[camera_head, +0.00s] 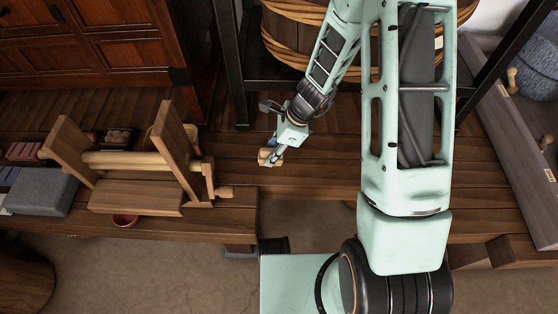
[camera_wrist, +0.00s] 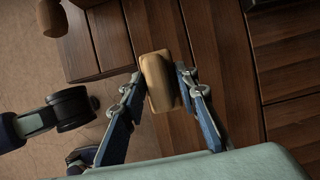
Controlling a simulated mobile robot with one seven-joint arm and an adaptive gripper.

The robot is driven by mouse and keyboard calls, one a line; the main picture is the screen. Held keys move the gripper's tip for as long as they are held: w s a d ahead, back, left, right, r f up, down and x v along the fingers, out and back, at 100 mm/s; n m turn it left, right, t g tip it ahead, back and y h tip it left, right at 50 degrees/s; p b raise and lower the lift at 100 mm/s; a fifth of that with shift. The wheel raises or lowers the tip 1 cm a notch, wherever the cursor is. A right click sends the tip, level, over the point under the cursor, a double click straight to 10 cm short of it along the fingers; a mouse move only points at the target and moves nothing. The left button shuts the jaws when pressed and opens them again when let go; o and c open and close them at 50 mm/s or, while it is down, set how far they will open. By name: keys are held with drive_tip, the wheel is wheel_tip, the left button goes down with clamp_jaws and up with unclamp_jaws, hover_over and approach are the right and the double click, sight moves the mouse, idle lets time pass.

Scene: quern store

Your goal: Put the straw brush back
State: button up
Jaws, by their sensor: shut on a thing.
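My gripper (camera_head: 274,152) is shut on a tan, straw-coloured piece that I take to be the straw brush (camera_head: 265,155). In the wrist view the brush (camera_wrist: 158,82) shows as a rounded, blunt block between the two fingers, slightly tilted. Its bristles cannot be made out. It is over the dark wooden boards near their front edge; whether it touches them I cannot tell.
A wooden frame with a roller (camera_head: 130,162) stands on the boards at left, beside a grey block (camera_head: 42,191). A small reddish bowl (camera_head: 125,220) is below it. A rope-bound tub (camera_head: 297,30) stands behind; a long grey trough (camera_head: 520,130) is at right. Boards between are clear.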

drive_tip(key=f, duration=0.1)
drive_tip(key=w+d+f, duration=0.1)
drive_tip(key=f, duration=0.1)
drive_tip(key=shift+w+d+b, duration=0.4)
drive_tip(key=f, duration=0.1)
drive_tip(key=f+b, duration=0.1)
drive_tip(key=f, duration=0.1)
drive_tip(key=shift+w+d+f+b, duration=0.2)
drive_tip(key=shift+d+f+b, duration=0.1)
drive_tip(key=shift+f, duration=0.1)
drive_tip(key=shift+a+r, duration=0.1)
drive_tip(key=o, duration=0.7)
drive_tip(key=shift+f, duration=0.2)
drive_tip(key=o, duration=0.5)
drive_tip(key=shift+r, duration=0.1)
